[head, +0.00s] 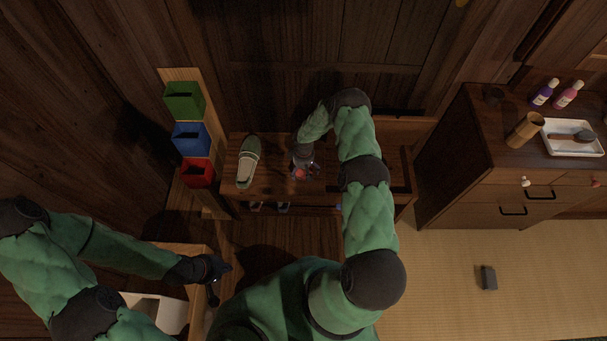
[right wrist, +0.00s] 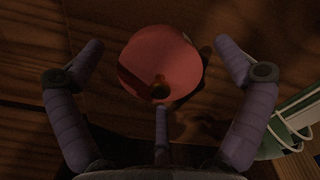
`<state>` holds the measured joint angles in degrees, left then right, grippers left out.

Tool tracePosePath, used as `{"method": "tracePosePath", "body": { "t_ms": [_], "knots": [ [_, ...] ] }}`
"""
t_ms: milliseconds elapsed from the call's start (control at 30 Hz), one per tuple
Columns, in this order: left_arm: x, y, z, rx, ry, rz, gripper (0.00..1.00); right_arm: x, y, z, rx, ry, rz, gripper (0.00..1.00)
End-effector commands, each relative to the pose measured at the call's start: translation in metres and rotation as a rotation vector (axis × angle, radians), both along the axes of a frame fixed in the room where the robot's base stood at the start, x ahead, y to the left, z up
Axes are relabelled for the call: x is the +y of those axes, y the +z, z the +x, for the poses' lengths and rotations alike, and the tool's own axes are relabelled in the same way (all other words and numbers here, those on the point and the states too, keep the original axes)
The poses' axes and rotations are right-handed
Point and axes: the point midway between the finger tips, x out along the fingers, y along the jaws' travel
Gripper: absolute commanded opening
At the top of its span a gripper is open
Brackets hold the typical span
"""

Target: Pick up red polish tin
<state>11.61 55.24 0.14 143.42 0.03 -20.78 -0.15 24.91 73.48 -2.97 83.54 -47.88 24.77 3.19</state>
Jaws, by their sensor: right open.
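The red polish tin (right wrist: 160,58) is a round, reddish disc on the brown wooden shelf top. In the right wrist view it lies between the spread fingers of my right gripper (right wrist: 165,75). In the head view the tin (head: 300,174) shows as a small red spot under my right gripper (head: 303,172), which points down at the bench and partly hides it. My right gripper is open, and the fingers do not close on the tin. My left gripper (head: 217,268) is at the lower left, far from the tin; its finger gap is too dark to judge.
A green-and-white shoe (head: 248,162) stands left of the tin on the wooden bench (head: 232,150). Green (head: 184,101), blue (head: 192,139) and red (head: 198,173) boxes line the left side. A drawer cabinet (head: 470,160) stands at right. A white container (head: 160,310) sits near my left arm.

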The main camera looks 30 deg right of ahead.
Motion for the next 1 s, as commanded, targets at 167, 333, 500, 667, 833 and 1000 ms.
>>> {"method": "tracePosePath", "body": {
  "t_ms": [167, 333, 500, 667, 833, 1000],
  "knots": [
    [0.000, 0.001, 0.000, 0.000, 0.000, 0.000, 0.00, 0.000, 0.002, 0.000, 0.000, 0.000, 0.000, 0.92],
    [0.000, 0.001, 0.000, 0.000, 0.000, 0.000, 0.00, 0.000, 0.002, 0.000, 0.000, 0.000, 0.000, 0.43],
    [0.000, 0.001, 0.000, 0.000, 0.000, 0.000, 0.00, 0.000, 0.001, 0.000, 0.000, 0.000, 0.000, 0.38],
    [0.000, 0.001, 0.000, 0.000, 0.000, 0.000, 0.00, 0.000, 0.001, 0.000, 0.001, 0.000, 0.000, 0.38],
    [0.000, 0.004, 0.000, 0.000, 0.000, 0.000, 0.00, 0.000, 0.005, 0.000, 0.001, 0.000, 0.000, 0.38],
    [0.000, 0.012, 0.000, 0.000, 0.000, 0.000, 0.00, 0.000, 0.018, 0.000, 0.000, 0.000, 0.000, 0.38]
  ]
}}
